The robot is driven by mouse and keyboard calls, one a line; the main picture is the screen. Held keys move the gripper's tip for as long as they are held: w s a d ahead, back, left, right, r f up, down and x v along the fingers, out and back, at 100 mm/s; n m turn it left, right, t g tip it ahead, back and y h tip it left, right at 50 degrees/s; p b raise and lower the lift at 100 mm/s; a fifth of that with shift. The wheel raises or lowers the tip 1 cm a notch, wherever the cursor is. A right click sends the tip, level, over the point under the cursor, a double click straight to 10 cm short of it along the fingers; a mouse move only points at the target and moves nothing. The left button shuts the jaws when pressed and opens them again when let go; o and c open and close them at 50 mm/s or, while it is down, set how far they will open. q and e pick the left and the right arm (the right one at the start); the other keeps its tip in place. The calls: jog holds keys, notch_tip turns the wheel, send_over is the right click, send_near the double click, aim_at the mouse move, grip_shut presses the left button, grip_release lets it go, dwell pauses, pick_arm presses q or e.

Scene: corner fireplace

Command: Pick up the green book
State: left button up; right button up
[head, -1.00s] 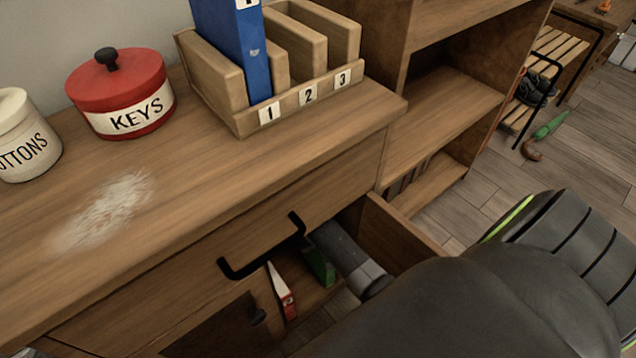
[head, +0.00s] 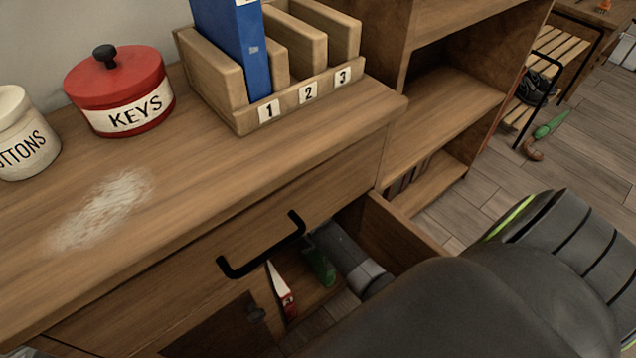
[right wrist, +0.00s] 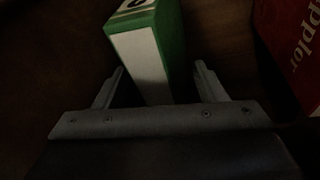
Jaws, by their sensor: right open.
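The green book (head: 319,266) stands inside the open compartment below the counter top, partly covered by my right arm in the head view. In the right wrist view the green book (right wrist: 172,45) shows a pale white face and a white label on its end. My right gripper (right wrist: 158,72) is open, with one finger on each side of the near end of the book. I cannot tell whether either finger touches it. My left gripper is in neither view.
A red-and-white book (head: 283,291) stands to the left of the green one; a red cover (right wrist: 295,40) is close to the right finger in the wrist view. A black handle (head: 262,247) and wooden side wall (head: 400,228) bound the opening. A red tin (head: 120,90) stands on the counter.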

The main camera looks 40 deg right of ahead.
jog(key=shift+f, duration=0.1)
jog(key=shift+c, duration=0.4)
grip_shut()
